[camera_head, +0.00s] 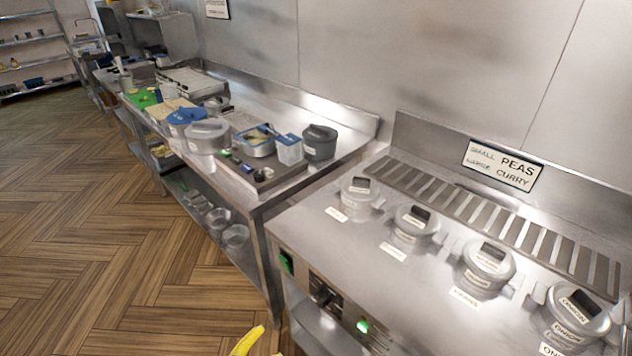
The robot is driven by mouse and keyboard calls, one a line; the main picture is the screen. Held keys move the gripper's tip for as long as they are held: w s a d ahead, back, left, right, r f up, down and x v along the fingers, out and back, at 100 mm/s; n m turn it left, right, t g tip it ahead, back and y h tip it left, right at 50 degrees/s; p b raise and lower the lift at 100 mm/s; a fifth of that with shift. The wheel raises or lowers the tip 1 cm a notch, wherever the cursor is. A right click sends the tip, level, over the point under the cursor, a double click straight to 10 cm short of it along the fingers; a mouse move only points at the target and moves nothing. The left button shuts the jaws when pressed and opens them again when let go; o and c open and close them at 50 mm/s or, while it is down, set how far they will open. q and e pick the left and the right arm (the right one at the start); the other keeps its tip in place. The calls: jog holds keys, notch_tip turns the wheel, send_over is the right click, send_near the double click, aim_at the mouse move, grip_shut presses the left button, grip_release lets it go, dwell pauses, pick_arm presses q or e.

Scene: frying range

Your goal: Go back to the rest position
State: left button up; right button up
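Neither of my grippers shows in the head view. A yellow curved piece (248,341) pokes up at the bottom edge; it is cut off, and I cannot tell what it is or what holds it. The frying range (330,240) is at the right, with several round lidded pots (488,264) set in a row along its top. Small labels lie beside the pots. A green light (362,326) is lit on its front panel.
A sign (503,165) reading peas and curry hangs behind the range. A steel counter (345,150) further left holds grey lidded pots (207,136), a blue-rimmed container (256,138) and a green board (138,98). Bowls sit on its lower shelf. The wooden floor (80,220) at left is clear.

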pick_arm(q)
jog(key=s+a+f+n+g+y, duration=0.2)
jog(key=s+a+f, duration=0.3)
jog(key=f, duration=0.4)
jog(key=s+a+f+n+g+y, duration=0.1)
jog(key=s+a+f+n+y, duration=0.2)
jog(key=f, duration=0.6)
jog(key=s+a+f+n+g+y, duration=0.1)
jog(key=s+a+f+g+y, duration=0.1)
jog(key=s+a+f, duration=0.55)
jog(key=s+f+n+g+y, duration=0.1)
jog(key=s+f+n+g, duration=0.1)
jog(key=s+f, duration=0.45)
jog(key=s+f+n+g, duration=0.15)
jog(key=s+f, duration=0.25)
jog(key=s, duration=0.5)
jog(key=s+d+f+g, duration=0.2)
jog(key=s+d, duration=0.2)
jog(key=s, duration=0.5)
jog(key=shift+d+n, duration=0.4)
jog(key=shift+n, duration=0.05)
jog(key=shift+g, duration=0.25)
